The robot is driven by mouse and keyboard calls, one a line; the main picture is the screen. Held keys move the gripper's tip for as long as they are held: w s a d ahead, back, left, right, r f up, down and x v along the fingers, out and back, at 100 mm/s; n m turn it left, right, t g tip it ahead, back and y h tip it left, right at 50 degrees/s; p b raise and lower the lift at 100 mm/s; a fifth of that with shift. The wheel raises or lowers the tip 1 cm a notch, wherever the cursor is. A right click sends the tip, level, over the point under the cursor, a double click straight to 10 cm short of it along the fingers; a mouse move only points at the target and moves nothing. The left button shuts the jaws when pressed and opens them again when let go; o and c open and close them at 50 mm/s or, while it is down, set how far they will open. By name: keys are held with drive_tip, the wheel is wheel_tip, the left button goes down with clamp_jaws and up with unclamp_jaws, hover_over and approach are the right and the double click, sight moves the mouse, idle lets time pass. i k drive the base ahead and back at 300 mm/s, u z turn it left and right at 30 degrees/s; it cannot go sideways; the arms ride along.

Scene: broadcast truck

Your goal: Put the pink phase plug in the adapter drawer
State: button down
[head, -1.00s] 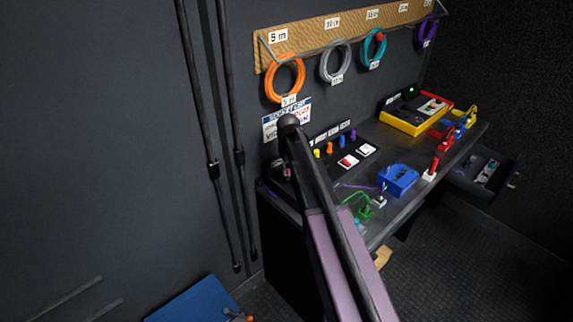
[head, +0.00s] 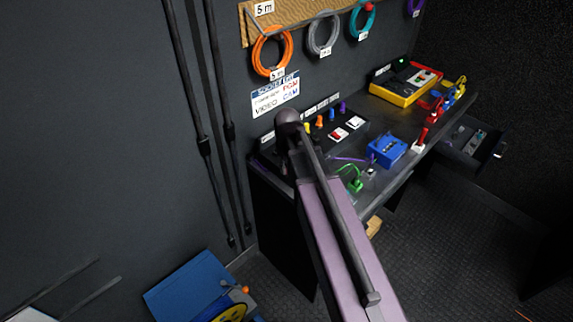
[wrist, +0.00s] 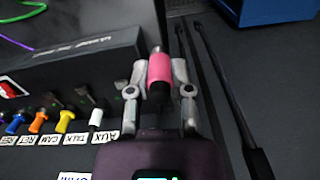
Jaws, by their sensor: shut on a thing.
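In the wrist view my gripper (wrist: 158,80) is shut on the pink phase plug (wrist: 159,72), a short pink cylinder with a metal tip and a dark end. The plug is held between the two fingers, above the dark floor strip beside the desk panel. In the head view my arm hides the plug and most of the gripper. The adapter drawer (head: 494,152) is pulled out at the far right end of the desk, with small grey items inside. It is well away from my gripper.
The desk (head: 395,172) carries a blue box (head: 387,150), a yellow-edged device (head: 405,86), red and blue connectors and a green cable (head: 354,184). Coiled cables hang on the wall above. A blue case (head: 190,288) stands lower left. The floor right of the desk is clear.

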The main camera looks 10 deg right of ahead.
sight(471, 148)
drive_tip(key=k, duration=1.3)
drive_tip(key=z, duration=0.6)
drive_tip(key=i, duration=0.75)
drive_tip(key=z, duration=1.05)
drive_tip(key=i, duration=1.2)
drive_tip(key=z, duration=0.2)
